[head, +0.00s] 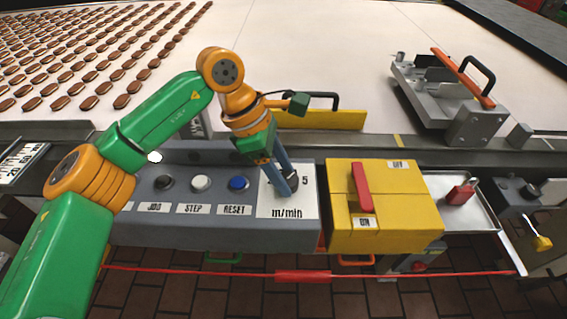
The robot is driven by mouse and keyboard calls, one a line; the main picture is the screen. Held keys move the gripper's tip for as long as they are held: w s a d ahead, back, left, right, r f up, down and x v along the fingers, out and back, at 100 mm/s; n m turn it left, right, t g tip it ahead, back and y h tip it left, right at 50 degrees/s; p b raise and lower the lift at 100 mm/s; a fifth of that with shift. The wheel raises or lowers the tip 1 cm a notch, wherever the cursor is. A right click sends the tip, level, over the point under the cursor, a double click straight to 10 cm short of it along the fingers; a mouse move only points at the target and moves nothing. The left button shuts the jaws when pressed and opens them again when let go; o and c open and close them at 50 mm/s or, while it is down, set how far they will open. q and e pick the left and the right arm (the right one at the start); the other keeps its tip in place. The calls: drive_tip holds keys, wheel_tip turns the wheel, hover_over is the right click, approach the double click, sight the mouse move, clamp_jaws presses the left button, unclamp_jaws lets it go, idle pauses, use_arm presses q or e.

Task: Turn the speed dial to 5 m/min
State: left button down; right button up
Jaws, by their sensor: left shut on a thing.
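The speed dial (292,186) sits on the white m/min plate (290,204) at the right end of the grey control panel (215,233). A "5" shows at the plate's upper right; the rest of the scale is mostly hidden by my gripper. My left gripper (288,188) reaches down over the plate and its blue-grey fingers are shut on the dial. The dial's pointer is hidden, so I cannot tell its setting. My right gripper is not in view.
Black, white and blue buttons (238,184) line the panel left of the plate. A yellow box with a red lever (361,187) stands close on the right. Behind lies a pale conveyor belt (300,50) with rows of biscuits (75,72). A red cord (302,276) runs in front.

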use_arm(q)
drive_tip(key=shift+w+r+m+g+y+p, duration=0.15)
drive_tip(key=shift+m+g+p, duration=0.25)
drive_tip(key=shift+m+p, duration=0.5)
drive_tip(key=shift+f+m+g+y+p, duration=0.15)
drive_tip(key=shift+m+g+p, duration=0.35)
drive_tip(key=shift+m, duration=0.7)
drive_tip(key=shift+c, duration=1.5)
unclamp_jaws()
drive_tip(key=v, duration=0.7)
